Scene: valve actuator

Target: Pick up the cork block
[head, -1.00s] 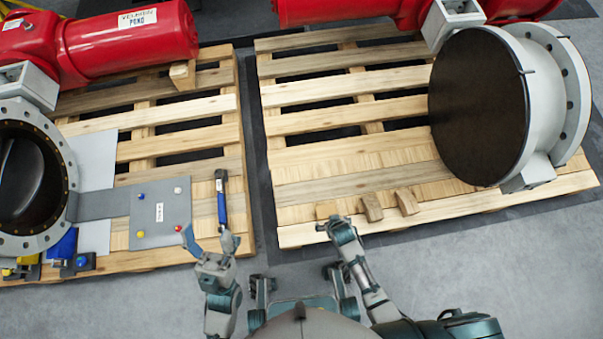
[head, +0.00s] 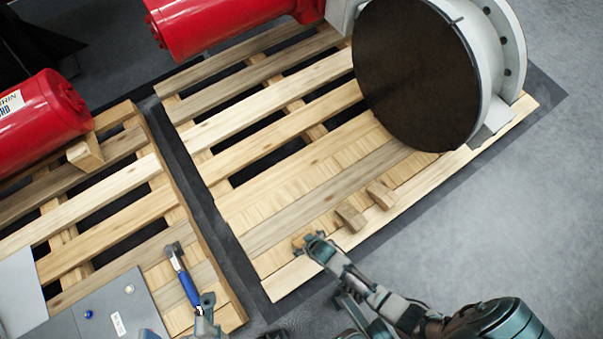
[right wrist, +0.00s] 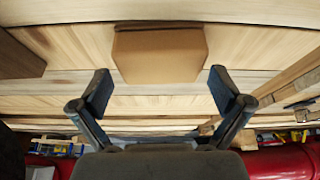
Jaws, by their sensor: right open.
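A plain brown block, the cork block (right wrist: 160,54), lies on the pallet planks in the right wrist view. It is just beyond my right gripper (right wrist: 163,88), which is open and empty, its two fingers spread wider than the block. In the head view the right gripper (head: 318,246) is at the pallet's near edge and partly covers the block (head: 299,240). My left gripper (head: 207,303) is at the lower left, at the end of a blue-handled tool (head: 186,284). I cannot tell whether it grips the handle.
Two more wooden blocks, one nearer (head: 350,217) and one farther (head: 381,194), lie to the right on the same pallet (head: 262,180). A large valve with a dark disc (head: 415,75) stands behind them. Grey floor (head: 520,220) is clear at the right.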

